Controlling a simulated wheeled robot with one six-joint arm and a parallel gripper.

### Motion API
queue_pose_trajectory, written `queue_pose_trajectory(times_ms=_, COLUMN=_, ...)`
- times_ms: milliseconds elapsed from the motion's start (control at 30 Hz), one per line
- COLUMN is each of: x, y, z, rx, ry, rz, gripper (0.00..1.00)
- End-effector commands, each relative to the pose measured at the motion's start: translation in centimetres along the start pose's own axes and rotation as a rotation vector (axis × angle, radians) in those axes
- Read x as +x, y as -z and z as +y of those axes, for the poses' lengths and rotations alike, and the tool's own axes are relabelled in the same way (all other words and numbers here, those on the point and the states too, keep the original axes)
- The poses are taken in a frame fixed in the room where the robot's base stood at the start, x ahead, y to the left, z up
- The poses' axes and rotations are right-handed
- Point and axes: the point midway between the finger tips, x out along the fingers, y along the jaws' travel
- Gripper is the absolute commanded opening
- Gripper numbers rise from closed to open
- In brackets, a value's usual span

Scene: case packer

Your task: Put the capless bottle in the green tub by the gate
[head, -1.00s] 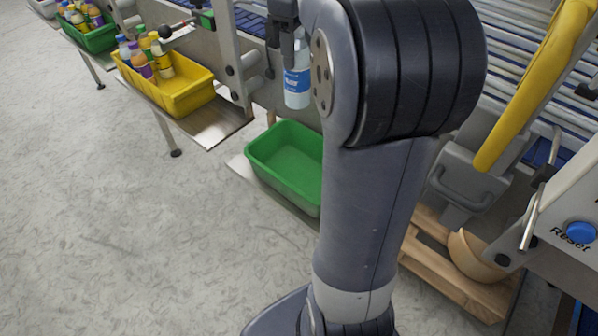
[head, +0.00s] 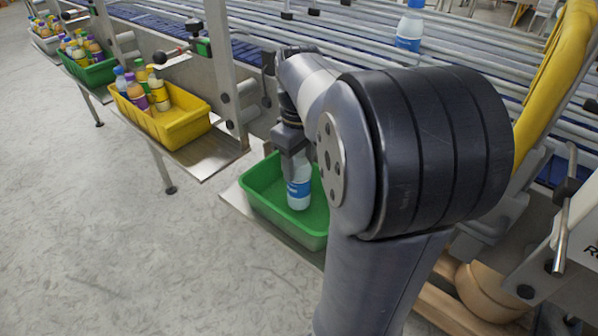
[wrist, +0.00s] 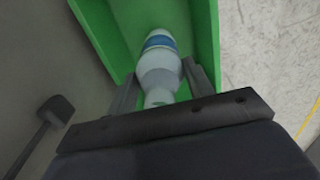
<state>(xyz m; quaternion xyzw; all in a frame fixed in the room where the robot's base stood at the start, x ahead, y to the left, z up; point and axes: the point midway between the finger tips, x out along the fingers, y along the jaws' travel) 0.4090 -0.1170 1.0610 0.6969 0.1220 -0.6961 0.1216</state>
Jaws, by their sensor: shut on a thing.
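The capless bottle (head: 299,190), clear with a blue and white label, is upright in my gripper (head: 294,152). My gripper is shut on its upper part. The bottle is inside the outline of the green tub (head: 262,210); I cannot tell whether its base touches the tub floor. In the wrist view the bottle (wrist: 160,66) runs from between the fingers (wrist: 160,88) down into the green tub (wrist: 206,30). My arm hides the tub's right side in the head view.
A yellow tub (head: 180,132) with several bottles stands to the left, and a green tub (head: 92,72) with bottles is beyond it. A blue-capped bottle (head: 409,32) stands on the roller conveyor (head: 330,42). A metal post (head: 222,70) rises near the empty-looking tub's left.

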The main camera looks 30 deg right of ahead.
Motion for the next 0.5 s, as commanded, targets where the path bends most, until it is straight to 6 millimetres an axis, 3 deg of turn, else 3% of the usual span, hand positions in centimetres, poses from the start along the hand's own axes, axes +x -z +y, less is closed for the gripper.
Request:
queue_pose_trajectory(times_ms=167, x=2.2, y=0.0, z=0.0, rx=0.0, ry=0.002, rz=-0.002, gripper=0.03)
queue_pose_trajectory(times_ms=500, x=2.6, y=0.0, z=0.0, rx=-0.001, ry=0.0, rz=0.0, gripper=0.03)
